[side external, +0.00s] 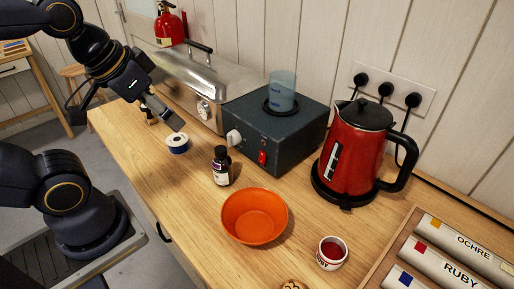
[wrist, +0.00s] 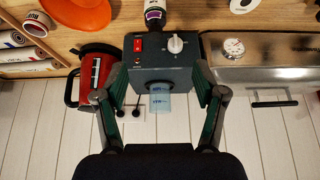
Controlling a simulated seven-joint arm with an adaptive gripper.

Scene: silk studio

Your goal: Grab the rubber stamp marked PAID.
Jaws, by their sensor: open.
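I cannot make out a rubber stamp marked PAID in either view. In the side view a small dark object (side external: 149,117) stands on the bench by the steel steamer, partly hidden by my gripper; I cannot tell what it is. My gripper (side external: 176,122) is over the left part of the bench, above and left of a white and blue roll (side external: 178,143). In the wrist view my gripper (wrist: 162,92) has its two fingers wide apart with nothing held between them. The dark hotplate box (wrist: 152,55) shows beyond and between the fingers.
A steel steamer (side external: 182,72) and the hotplate box (side external: 270,128) with a blue beaker (side external: 282,91) line the wall. A red kettle (side external: 352,155), dark bottle (side external: 221,167), orange bowl (side external: 254,217), ruby jar (side external: 331,253) and tray of labelled tubes (side external: 446,262) stand rightward.

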